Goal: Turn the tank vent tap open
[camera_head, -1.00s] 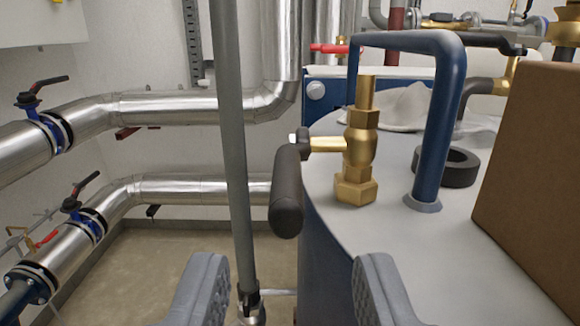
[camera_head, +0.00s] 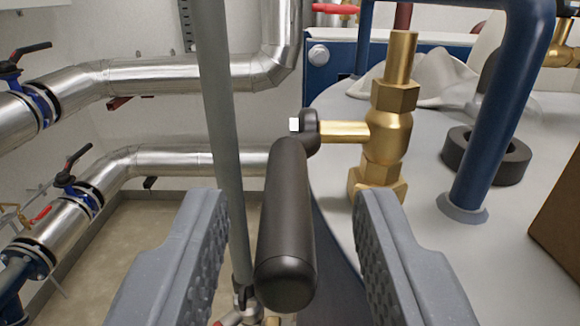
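The tank vent tap is a brass valve (camera_head: 387,135) standing on the grey tank top. A brass stem (camera_head: 345,131) runs left from it to a black lever handle (camera_head: 287,220). The handle hangs down and towards me, past the tank's left edge, with its rounded end nearest the camera. My gripper (camera_head: 290,225) is open, with one textured finger on each side of the handle. Gaps show between the handle and both fingers, so I see no contact. The right finger covers part of the tank edge and the foot of the valve.
A blue bent pipe (camera_head: 492,110) rises from the tank top (camera_head: 430,235) right of the valve, beside a black ring (camera_head: 486,157). A brown box (camera_head: 560,215) stands at the right edge. A grey vertical pipe (camera_head: 222,120) stands behind the handle. Silver pipes with valves run along the left.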

